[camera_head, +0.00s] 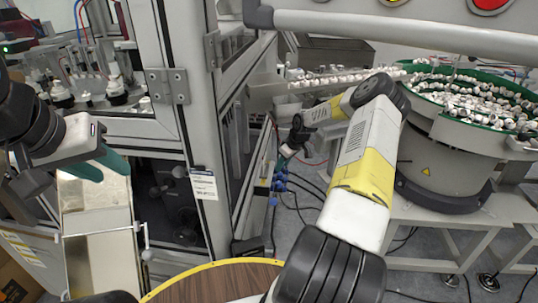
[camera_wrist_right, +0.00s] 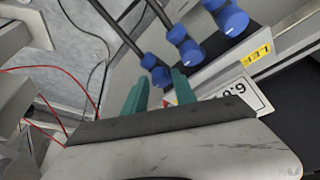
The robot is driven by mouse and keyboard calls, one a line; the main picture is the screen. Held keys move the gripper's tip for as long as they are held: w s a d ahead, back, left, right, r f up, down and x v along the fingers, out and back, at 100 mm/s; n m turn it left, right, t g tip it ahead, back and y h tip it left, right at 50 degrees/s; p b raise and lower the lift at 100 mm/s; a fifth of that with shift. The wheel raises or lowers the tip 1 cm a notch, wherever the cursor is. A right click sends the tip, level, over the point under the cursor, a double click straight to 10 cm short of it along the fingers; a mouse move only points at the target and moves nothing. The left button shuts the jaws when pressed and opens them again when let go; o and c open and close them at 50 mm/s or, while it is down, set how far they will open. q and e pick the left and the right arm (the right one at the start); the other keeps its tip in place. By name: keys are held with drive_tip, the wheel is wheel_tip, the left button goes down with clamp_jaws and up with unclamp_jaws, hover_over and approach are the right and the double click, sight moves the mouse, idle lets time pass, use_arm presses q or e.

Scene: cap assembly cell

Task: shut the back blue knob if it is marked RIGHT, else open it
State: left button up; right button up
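Several blue knobs (camera_head: 281,175) sit in a row on the side of the grey machine frame. In the right wrist view, three blue knobs (camera_wrist_right: 188,50) show beyond the fingertips. A yellow label (camera_wrist_right: 257,53) near them reads "LEF", with its end cut off; which knob it marks is unclear. In the head view, the right gripper (camera_head: 281,163) is just above the farthest knob; contact cannot be told. My left gripper (camera_head: 116,176) is open and empty above a metal chute at the left.
A bowl feeder (camera_head: 450,150) full of caps stands at the right. A round wooden table (camera_head: 215,283) is at the front.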

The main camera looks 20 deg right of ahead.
clamp_jaws()
drive_tip(key=shift+n, duration=0.4)
drive_tip(key=n+y, duration=0.1)
drive_tip(key=n, duration=0.1)
drive_tip(key=n+g, duration=0.1)
drive_tip(key=n, duration=0.2)
drive_tip(key=shift+w+d+g+y, duration=0.2)
drive_tip(key=shift+g+y, duration=0.1)
drive_tip(key=shift+y, duration=0.1)
drive_tip(key=n+g, duration=0.1)
drive_tip(key=n, duration=0.2)
drive_tip(key=n+g, duration=0.1)
drive_tip(key=n, duration=0.2)
drive_tip(key=shift+w, duration=0.15)
drive_tip(key=shift+o, duration=0.4)
unclamp_jaws()
